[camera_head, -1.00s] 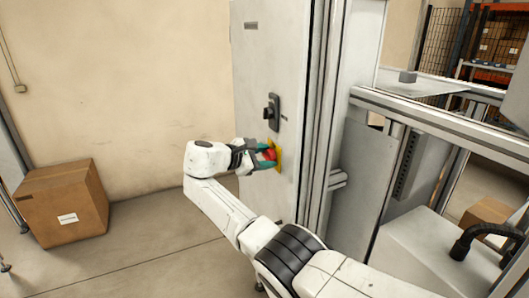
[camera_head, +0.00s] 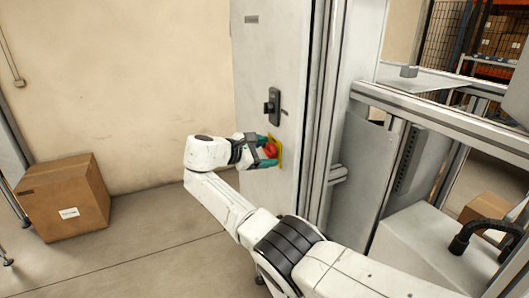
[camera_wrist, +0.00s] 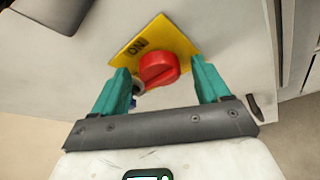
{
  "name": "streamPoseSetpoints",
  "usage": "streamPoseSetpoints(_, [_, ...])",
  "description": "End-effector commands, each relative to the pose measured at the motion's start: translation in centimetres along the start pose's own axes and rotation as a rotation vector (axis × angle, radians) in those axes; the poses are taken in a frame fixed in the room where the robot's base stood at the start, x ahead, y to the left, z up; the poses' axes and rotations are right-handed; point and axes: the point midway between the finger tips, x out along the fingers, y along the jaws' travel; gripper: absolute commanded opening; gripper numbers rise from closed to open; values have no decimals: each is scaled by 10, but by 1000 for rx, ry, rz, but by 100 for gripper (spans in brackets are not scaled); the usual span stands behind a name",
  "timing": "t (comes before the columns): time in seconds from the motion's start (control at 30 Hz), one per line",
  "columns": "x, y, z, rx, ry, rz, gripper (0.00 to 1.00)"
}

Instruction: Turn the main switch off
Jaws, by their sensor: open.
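The main switch is a red rotary knob (camera_wrist: 158,69) on a yellow plate (camera_wrist: 150,42) fixed to the grey cabinet door (camera_head: 262,75). The plate reads "ON" in the wrist view. In the head view the red knob (camera_head: 270,150) is partly covered by my gripper (camera_head: 268,152). In the wrist view my gripper (camera_wrist: 160,85) is open, with one teal finger on each side of the knob. A gap shows between the knob and each finger, so I see no grip on it. The knob's pointer direction is hard to tell.
A black door handle (camera_head: 273,106) sits above the switch. A machine frame of metal profiles (camera_head: 440,112) stands to the right of the cabinet. A cardboard box (camera_head: 62,198) lies on the floor at the left. The floor between box and cabinet is clear.

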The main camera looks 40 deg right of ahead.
Motion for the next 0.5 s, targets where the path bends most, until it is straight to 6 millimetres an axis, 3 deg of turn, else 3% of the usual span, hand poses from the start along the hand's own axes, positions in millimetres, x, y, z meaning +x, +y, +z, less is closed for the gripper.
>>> streamPoseSetpoints(0.23, [-10, 0, -1, 2, 0, 2, 76])
streamPoseSetpoints(0.5, [-60, 0, -3, 2, 2, 4, 76])
